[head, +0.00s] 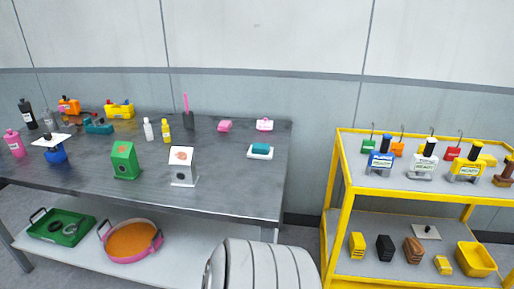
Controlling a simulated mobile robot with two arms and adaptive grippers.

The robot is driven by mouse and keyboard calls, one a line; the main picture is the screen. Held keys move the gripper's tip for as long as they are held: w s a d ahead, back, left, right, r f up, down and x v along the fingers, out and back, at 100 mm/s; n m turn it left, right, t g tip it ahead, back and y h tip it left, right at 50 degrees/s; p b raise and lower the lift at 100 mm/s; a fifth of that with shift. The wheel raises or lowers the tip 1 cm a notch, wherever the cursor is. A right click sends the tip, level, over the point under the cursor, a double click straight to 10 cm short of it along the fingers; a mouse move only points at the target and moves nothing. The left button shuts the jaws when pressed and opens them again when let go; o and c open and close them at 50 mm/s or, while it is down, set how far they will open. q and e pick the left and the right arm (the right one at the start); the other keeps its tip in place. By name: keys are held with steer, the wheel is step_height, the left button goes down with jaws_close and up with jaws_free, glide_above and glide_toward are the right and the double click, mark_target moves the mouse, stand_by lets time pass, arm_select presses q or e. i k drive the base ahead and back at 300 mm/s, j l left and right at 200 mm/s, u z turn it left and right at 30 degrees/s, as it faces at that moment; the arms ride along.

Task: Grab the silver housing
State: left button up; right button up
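No object is plainly marked as the silver housing. The closest match is a whitish-silver, house-shaped box (183,166) with a reddish mark on its upper face. It stands upright near the front edge of the grey metal table (230,185). A green box (125,161) of the same shape stands to its left, apart from it. Neither of my grippers shows in the head view, so whether they are open or shut is not visible.
A yellow shelf rack (339,190) stands on the right, bearing several tool-like items, with a gap between it and the table. A green tray (62,228) and a pink-rimmed orange pan (131,241) sit on the table's lower shelf. The table's right front is clear.

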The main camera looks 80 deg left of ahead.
mark_target(182, 163)
steer(key=u, duration=3.3)
